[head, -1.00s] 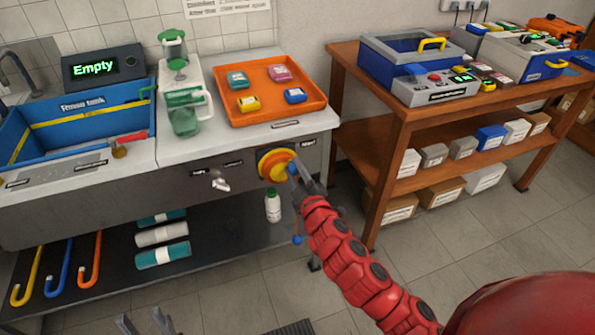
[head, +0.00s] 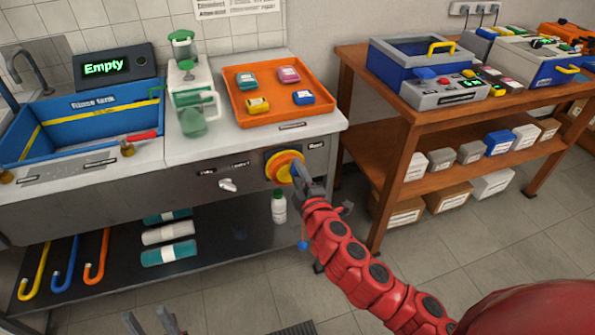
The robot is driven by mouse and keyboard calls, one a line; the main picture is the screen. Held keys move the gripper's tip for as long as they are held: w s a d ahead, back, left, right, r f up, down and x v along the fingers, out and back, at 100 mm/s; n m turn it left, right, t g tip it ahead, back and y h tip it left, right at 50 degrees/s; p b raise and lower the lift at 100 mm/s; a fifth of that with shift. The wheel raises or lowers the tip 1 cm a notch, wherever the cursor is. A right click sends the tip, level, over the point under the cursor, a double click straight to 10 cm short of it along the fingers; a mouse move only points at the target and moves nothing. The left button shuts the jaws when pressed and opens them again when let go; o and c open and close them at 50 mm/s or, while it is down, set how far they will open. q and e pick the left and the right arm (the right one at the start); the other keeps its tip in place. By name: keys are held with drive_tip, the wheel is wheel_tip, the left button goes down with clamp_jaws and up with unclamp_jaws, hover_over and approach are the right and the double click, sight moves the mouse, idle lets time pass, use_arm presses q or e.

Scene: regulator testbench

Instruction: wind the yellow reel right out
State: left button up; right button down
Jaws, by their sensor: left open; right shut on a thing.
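The yellow reel (head: 281,166), a round yellow disc with an orange hub, sits on the front panel of the bench below the countertop. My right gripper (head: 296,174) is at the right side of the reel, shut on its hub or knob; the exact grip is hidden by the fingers. My red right arm comes up from the lower right. My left gripper (head: 150,322) shows only its finger tips at the bottom edge, open and empty, far below the reel.
An orange tray (head: 236,118) with several small coloured blocks stands above the reel. A blue rinse tank (head: 80,125) and a display reading "Empty" (head: 112,66) are at left. A wooden table (head: 407,116) stands to the right.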

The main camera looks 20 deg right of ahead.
drive_tip(key=c, duration=0.6)
unclamp_jaws()
drive_tip(key=shift+s, duration=0.1)
drive_tip(key=shift+s+d+p, duration=0.15)
drive_tip(key=shift+s+p, duration=1.45)
drive_tip(key=shift+s, duration=2.75)
drive_tip(key=shift+s+d+p, duration=0.15)
drive_tip(key=shift+s+p, duration=1.45)
drive_tip(key=shift+s, duration=2.7)
